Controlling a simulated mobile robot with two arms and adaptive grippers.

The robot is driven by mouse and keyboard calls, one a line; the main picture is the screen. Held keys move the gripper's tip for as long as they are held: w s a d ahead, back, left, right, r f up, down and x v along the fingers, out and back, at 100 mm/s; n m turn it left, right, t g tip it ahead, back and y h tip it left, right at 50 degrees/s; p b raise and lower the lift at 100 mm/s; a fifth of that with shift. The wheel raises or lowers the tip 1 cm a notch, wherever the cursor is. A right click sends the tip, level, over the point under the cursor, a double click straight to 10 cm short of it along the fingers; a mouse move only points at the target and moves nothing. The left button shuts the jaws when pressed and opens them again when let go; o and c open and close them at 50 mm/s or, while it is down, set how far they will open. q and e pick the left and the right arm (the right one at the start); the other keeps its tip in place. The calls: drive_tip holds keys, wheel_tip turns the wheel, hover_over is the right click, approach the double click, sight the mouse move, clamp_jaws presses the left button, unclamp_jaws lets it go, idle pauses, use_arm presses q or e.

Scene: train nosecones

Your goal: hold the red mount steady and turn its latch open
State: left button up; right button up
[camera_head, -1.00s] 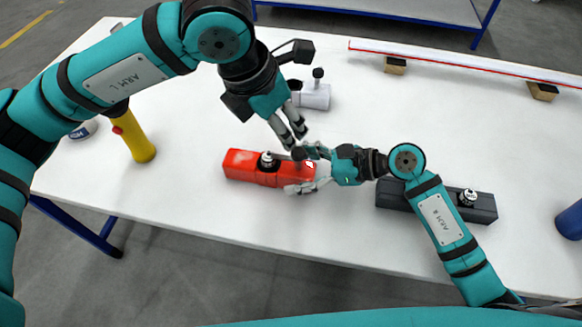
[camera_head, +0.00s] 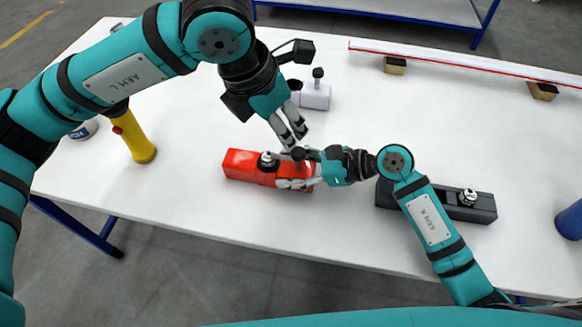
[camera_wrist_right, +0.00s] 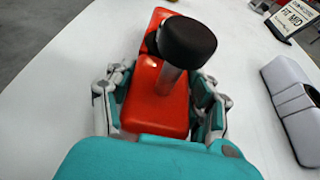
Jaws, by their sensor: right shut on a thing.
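The red mount (camera_head: 240,163) lies on the white table near its front edge; the right wrist view also shows it (camera_wrist_right: 155,105). A small black and silver fitting (camera_head: 267,161) sits on its top. The latch's black knob (camera_head: 298,153) stands on a metal post at the mount's right end, large in the wrist view (camera_wrist_right: 188,42). My right gripper (camera_head: 299,170) is shut on the mount's right end, with fingers on both sides (camera_wrist_right: 158,100). My left gripper (camera_head: 295,138) points down just above the knob, fingers slightly apart with nothing visible between them. Contact with the knob is unclear.
A white mount (camera_head: 315,95) with a black knob stands behind. A dark grey mount (camera_head: 480,207) lies to the right, partly under my right arm. A yellow flashlight-like object (camera_head: 135,137) stands left. A red-edged rail (camera_head: 460,62) on wooden blocks lies at the back right.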

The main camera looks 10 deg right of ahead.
sight(298, 151)
use_arm(q)
drive_tip(key=shift+o, duration=1.3)
drive_tip(key=w+d+r+n+g+y, duration=0.2)
drive_tip(key=d+r+n+y, duration=0.1)
drive_tip(key=n, duration=1.3)
wheel_tip(298, 151, down, 12)
drive_tip(key=shift+w+d+f, duration=0.1)
drive_tip(key=shift+w, duration=0.05)
clamp_jaws()
